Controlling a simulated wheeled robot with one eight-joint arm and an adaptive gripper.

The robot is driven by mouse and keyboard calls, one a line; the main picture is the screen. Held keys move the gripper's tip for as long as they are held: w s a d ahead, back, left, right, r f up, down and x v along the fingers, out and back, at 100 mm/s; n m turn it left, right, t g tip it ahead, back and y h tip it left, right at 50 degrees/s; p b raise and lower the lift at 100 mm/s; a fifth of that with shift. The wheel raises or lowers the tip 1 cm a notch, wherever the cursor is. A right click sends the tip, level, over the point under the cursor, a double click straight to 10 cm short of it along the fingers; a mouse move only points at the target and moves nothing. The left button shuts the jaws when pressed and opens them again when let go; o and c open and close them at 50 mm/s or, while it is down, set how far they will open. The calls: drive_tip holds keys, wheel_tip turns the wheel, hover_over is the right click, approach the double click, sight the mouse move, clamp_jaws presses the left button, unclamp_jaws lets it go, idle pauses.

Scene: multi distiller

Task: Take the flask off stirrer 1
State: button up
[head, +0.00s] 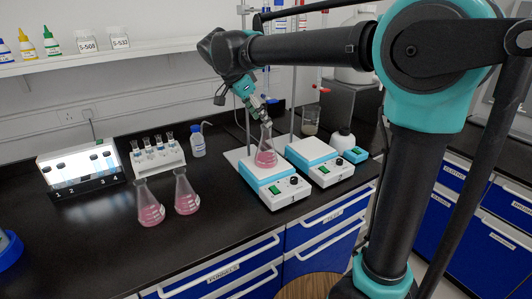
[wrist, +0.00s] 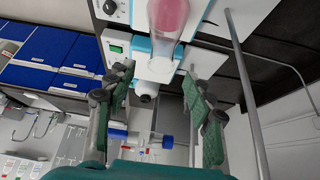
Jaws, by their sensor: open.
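A conical flask of pink liquid (head: 266,157) stands upright on the left of two white-and-blue stirrers (head: 272,188); I cannot read a number on it. My gripper (head: 266,123) is open and angled down at the flask's neck from above. In the wrist view the flask (wrist: 168,18) shows at the top, its clear neck pointing toward the space between my two green-padded fingers (wrist: 158,82). The fingers stand apart on either side, with gaps to the glass. In the head view the gripper partly hides the flask's mouth.
Two more pink flasks (head: 150,207) (head: 187,194) stand to the left. A thin metal rod (head: 247,130) rises behind the flask.

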hover_over(266, 145)
drive_tip(key=w, duration=0.2)
drive_tip(key=shift+f, duration=2.45)
drive_tip(key=shift+w, duration=0.15)
clamp_jaws()
